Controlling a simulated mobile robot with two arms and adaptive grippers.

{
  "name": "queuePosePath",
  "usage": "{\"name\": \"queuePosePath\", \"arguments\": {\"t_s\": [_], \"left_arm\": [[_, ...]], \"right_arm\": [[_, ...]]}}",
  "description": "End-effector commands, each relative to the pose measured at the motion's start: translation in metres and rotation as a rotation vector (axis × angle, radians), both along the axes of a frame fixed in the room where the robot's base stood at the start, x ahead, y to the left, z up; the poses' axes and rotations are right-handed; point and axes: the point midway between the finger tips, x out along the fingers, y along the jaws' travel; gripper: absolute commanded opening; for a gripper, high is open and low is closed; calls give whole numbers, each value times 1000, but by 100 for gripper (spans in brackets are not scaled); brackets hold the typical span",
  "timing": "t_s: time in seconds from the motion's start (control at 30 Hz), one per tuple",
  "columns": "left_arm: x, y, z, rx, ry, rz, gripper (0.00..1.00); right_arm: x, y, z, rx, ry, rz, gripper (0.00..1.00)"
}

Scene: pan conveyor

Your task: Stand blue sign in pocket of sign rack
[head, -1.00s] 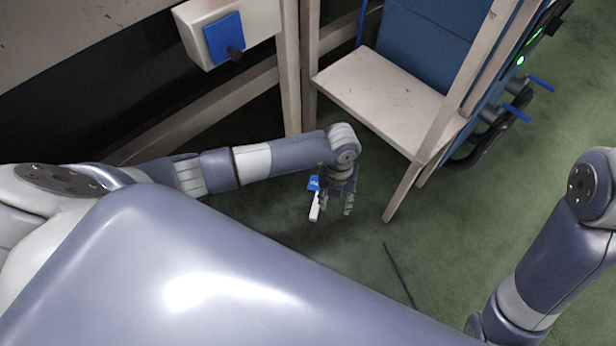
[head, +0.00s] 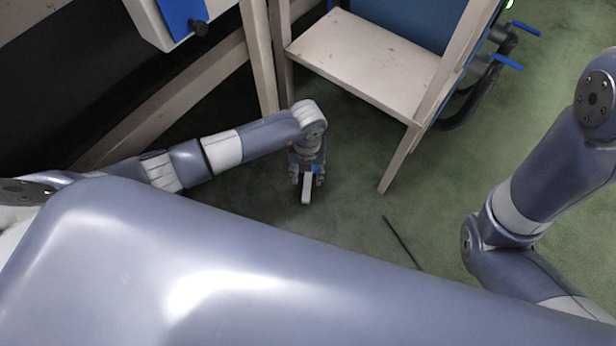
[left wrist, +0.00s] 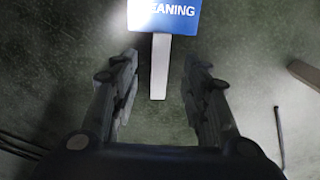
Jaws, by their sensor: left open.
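The blue sign (left wrist: 165,15) shows at the top of the left wrist view, with white letters ending in "EANING" and its top cut off. Its white post (left wrist: 160,65) runs toward me, between the fingertips of my left gripper (left wrist: 162,78), with gaps on both sides. The gripper is open and points down. In the head view, my left gripper (head: 306,183) is low over the green floor, with the white post (head: 307,190) at its fingers; the blue panel is mostly hidden there. I cannot make out a sign rack. My right gripper is out of view.
A beige wooden shelf (head: 365,55) with legs stands beyond the gripper. A white box with a blue plate (head: 183,15) is at upper left. A thin dark rod (head: 402,243) lies on the floor. Open green floor (head: 400,215) lies right of the gripper.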

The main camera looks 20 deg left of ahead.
Motion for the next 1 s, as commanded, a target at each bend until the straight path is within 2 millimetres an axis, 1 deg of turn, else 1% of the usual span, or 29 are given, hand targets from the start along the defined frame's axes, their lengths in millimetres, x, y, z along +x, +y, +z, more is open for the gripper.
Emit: {"name": "queuePosePath", "arguments": {"t_s": [0.2, 0.4, 0.5, 0.73, 0.77, 0.8, 0.87, 0.9, 0.93, 1.0], "left_arm": [[3, 0, -23, 0, 1, 0, 42], [4, 0, -46, 1, 2, 1, 42], [4, 0, -51, 0, 2, 1, 42], [5, 0, -49, 0, 1, 0, 42], [5, 0, -49, 0, 1, 0, 39], [5, 0, -49, 0, 1, 0, 30], [5, 0, -49, 0, 1, 0, 17], [5, 0, -49, 0, 1, 0, 8], [5, 0, -49, 0, 1, 0, 1], [5, 0, -49, 0, 1, 0, 0]], "right_arm": [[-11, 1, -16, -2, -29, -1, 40], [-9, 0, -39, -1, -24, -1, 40], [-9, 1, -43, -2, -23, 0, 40], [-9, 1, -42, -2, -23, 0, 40], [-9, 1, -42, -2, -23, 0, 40], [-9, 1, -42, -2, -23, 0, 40], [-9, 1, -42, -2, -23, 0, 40], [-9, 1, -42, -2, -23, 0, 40], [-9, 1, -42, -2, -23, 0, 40], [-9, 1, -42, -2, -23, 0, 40]]}}
